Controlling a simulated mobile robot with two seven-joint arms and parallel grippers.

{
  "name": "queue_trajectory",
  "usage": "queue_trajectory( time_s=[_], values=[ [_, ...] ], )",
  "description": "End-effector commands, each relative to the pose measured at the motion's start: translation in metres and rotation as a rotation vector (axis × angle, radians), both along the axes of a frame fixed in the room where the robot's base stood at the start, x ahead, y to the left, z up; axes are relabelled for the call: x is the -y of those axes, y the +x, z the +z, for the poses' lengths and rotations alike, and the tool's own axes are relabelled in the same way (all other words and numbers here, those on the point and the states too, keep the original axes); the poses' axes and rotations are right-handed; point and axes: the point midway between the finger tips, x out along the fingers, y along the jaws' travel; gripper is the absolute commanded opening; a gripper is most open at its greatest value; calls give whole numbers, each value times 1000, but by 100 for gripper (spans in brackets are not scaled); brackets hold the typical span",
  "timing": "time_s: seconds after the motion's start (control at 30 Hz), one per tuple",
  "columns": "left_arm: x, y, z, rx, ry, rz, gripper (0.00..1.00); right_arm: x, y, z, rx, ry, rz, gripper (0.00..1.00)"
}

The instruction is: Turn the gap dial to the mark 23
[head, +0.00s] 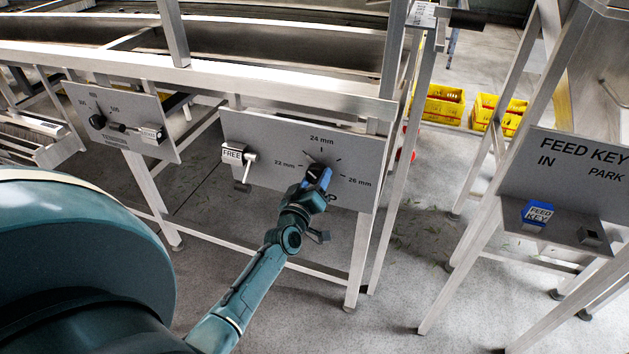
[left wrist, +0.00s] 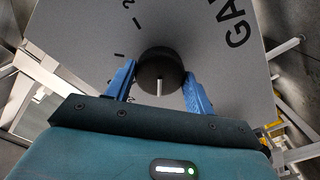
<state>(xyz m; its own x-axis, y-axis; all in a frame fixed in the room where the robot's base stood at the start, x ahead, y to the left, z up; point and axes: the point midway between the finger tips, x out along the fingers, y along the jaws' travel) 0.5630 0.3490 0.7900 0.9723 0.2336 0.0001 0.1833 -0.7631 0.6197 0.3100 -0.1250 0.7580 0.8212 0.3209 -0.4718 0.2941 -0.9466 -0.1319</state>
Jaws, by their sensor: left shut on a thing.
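The gap dial (left wrist: 160,66) is a round black knob on a grey panel (head: 280,135) marked 22 mm, 24 mm and 26 mm, with tick marks between. In the head view my left gripper (head: 317,176) is at the dial and hides most of it. In the left wrist view the blue fingers of my left gripper (left wrist: 158,86) stand on both sides of the knob, shut on it. A pale line shows on the knob there, toward the palm. I cannot tell which mark the dial stands at. My right gripper is out of view.
Left of the dial, the same panel has a FREE label (head: 232,154) and a white-handled lever (head: 249,164). A feed key panel (head: 570,180) stands at the right. Yellow crates (head: 443,104) lie behind. Metal frame legs surround the panels.

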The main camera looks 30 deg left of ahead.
Motion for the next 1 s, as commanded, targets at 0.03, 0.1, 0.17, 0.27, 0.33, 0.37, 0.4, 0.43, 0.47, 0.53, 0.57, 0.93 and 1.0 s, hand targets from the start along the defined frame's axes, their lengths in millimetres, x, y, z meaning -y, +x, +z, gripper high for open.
queue_trajectory(
  time_s=[0.03, 0.1, 0.17, 0.27, 0.33, 0.37, 0.4, 0.43, 0.47, 0.53, 0.57, 0.93, 1.0],
  values=[
    [0, 0, 0, 1, -6, -1, 31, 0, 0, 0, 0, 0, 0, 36],
    [0, 0, 0, 2, -10, -1, 31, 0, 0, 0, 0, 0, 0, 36],
    [0, 0, 0, 2, -11, -1, 31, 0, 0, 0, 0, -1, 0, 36],
    [0, 0, 0, 2, -11, -1, 31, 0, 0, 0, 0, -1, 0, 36],
    [0, 0, 0, 2, -10, -1, 31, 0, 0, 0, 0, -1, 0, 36],
    [0, 0, 0, 2, -10, -1, 31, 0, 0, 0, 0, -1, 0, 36],
    [0, 0, 0, 2, -10, -1, 31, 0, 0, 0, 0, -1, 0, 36],
    [0, 0, 0, 2, -10, -1, 31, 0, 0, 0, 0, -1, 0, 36],
    [0, 0, 0, 1, -9, -1, 55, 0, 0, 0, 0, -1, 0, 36],
    [0, 0, 0, 1, -9, -1, 61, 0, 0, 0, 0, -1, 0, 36],
    [0, 0, 0, 1, -9, -1, 63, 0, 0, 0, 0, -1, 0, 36],
    [0, 0, 0, 2, -8, 0, 75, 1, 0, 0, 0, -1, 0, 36],
    [1, -3, 0, 1, -9, -1, 75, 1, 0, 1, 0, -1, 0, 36]
  ],
)
